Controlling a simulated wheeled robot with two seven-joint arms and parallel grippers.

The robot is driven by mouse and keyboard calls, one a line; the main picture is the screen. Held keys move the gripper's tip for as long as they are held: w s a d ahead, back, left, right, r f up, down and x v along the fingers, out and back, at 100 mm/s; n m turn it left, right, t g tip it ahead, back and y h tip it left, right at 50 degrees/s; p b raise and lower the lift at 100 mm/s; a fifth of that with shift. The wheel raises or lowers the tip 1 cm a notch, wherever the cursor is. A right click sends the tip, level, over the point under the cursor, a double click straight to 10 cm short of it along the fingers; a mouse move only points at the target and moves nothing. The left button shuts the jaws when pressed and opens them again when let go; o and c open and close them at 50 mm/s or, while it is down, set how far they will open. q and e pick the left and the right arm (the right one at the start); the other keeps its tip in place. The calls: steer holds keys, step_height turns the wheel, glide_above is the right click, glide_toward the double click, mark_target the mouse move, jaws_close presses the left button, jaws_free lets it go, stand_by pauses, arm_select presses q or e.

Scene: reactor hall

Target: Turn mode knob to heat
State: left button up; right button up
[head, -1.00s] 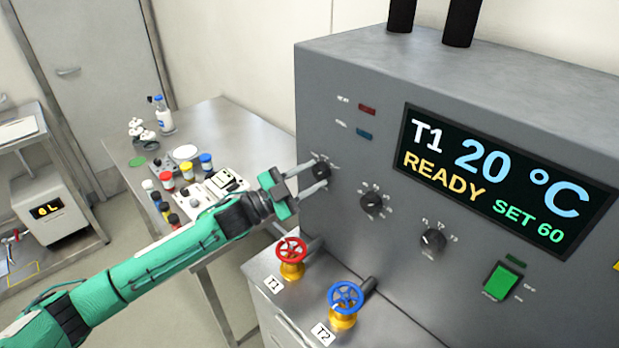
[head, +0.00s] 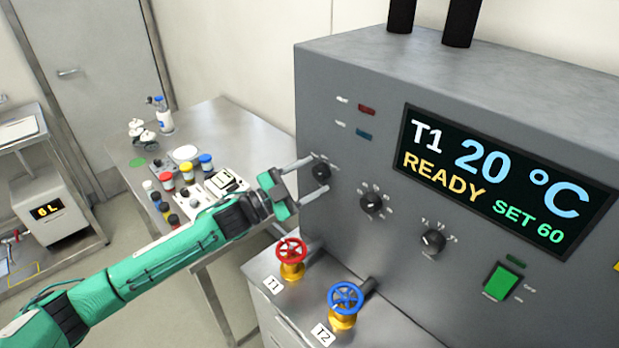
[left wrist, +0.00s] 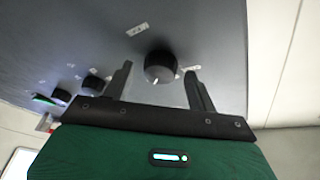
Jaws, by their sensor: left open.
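The mode knob appears to be the black leftmost knob (head: 321,171) on the front of the grey cabinet, near a red and a blue indicator. My left gripper (head: 316,174) is open, with one finger above and one below this knob. In the left wrist view the knob (left wrist: 160,66) sits between the spread fingertips (left wrist: 160,68), with a gap on each side. Its white mark points down toward the gripper in that view. Small labels around it are too blurred to read. My right gripper is not in view.
Two more black knobs (head: 372,203) and a green switch (head: 501,283) lie to the right on the panel. A display (head: 505,180) reads T1 20 °C, READY, SET 60. Red (head: 291,252) and blue (head: 345,297) valve wheels stand below. A side table (head: 225,120) holds bottles and jars.

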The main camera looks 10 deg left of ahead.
arm_select(q)
steer(key=shift+s+a+f, duration=0.25)
steer(key=shift+a, duration=0.05)
steer(key=b+v, duration=0.5)
steer(key=v, duration=0.7)
steer(key=shift+s+a+b, duration=0.3)
